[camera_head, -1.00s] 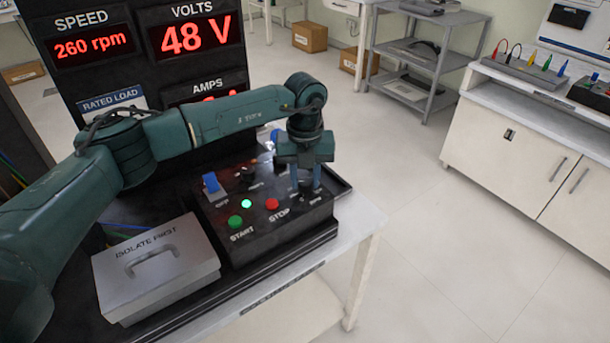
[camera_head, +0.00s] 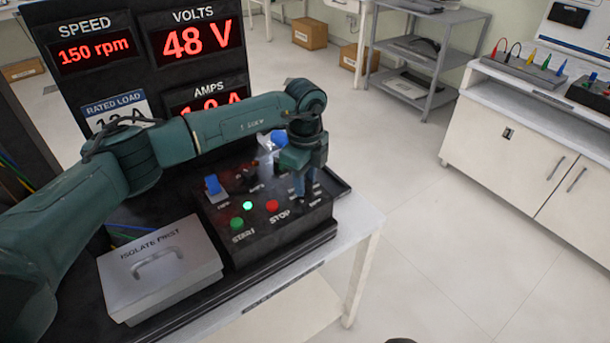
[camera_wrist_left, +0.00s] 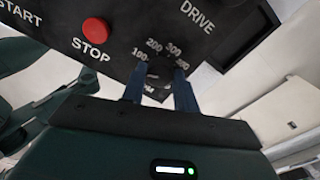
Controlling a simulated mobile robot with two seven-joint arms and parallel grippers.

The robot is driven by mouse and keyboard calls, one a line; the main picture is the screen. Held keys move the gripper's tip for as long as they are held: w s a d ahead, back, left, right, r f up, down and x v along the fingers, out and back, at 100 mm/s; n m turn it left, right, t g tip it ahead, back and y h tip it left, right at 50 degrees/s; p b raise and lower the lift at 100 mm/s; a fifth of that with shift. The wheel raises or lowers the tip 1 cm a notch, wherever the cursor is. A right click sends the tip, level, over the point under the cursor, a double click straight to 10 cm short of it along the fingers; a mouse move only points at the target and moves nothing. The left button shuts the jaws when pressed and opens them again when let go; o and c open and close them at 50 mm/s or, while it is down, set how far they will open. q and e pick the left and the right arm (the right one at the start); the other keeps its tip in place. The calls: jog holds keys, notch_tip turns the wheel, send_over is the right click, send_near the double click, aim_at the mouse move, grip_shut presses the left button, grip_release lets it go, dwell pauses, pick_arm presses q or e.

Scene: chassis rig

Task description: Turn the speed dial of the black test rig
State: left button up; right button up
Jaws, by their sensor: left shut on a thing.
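The black test rig (camera_head: 245,252) has a sloped panel with a green START button (camera_head: 236,222), a red STOP button (camera_head: 272,206) and a lit green lamp (camera_head: 248,205). My left gripper (camera_head: 299,190) points down at the right part of the panel. In the left wrist view, its blue fingers (camera_wrist_left: 158,88) are shut on the dark speed dial (camera_wrist_left: 160,71), one finger on each side. Printed numbers 100, 200 and 300 ring the dial; the fingers hide part of it. The SPEED display (camera_head: 95,52) reads 150 rpm. My right gripper is not in view.
A grey ISOLATE FIRST cover (camera_head: 160,270) with a handle sits left of the panel. A blue switch (camera_head: 213,185) stands on the panel near my arm. The VOLTS display (camera_head: 196,40) reads 48 V. The floor right of the bench is clear.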

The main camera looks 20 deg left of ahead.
pick_arm(q)
jog(key=shift+r+n+p, duration=0.1)
jog(key=shift+n+p, duration=0.6)
jog(key=shift+n, duration=1.6)
jog(key=shift+w, duration=0.1)
jog(key=o, duration=1)
notch_tip(320, 180, up, 13)
jog(key=shift+r+b, duration=0.1)
jog(key=shift+b, duration=0.7)
